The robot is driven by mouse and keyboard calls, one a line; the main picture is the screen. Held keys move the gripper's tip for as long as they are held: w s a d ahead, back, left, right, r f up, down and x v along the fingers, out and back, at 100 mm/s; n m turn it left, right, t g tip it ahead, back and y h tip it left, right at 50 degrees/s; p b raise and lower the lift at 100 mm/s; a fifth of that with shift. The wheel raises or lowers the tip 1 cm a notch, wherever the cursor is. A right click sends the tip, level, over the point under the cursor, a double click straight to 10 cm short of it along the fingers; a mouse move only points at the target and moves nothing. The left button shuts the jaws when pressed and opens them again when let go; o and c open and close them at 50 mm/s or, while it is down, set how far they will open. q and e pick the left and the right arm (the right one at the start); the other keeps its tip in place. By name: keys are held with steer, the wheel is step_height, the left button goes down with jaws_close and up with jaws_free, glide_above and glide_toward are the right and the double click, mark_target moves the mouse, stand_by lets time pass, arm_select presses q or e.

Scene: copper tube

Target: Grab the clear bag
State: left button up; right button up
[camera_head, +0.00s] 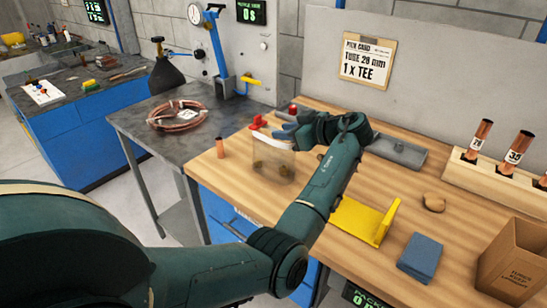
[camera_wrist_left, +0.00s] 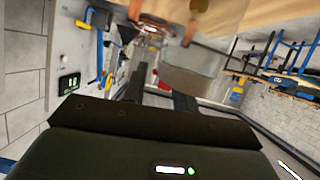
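The clear bag (camera_head: 273,165) stands upright on the wooden bench, with small brass-coloured pieces low inside. Its see-through side also shows in the left wrist view (camera_wrist_left: 195,78). My left gripper (camera_head: 284,131) is at the bag's top edge, reaching in from the right. In the left wrist view its dark fingers (camera_wrist_left: 162,95) are apart, with a red piece visible between them near the bag's top. Whether the fingers touch the bag is not clear. My right gripper is not in view.
A short copper tube (camera_head: 220,148) stands left of the bag. A yellow bracket (camera_head: 364,219), blue cloth (camera_head: 420,257) and cardboard box (camera_head: 515,262) are to the right. A copper coil (camera_head: 177,115) lies on the dark table.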

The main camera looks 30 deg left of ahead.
arm_select(q)
steer(key=shift+x, duration=0.85)
jaws_close()
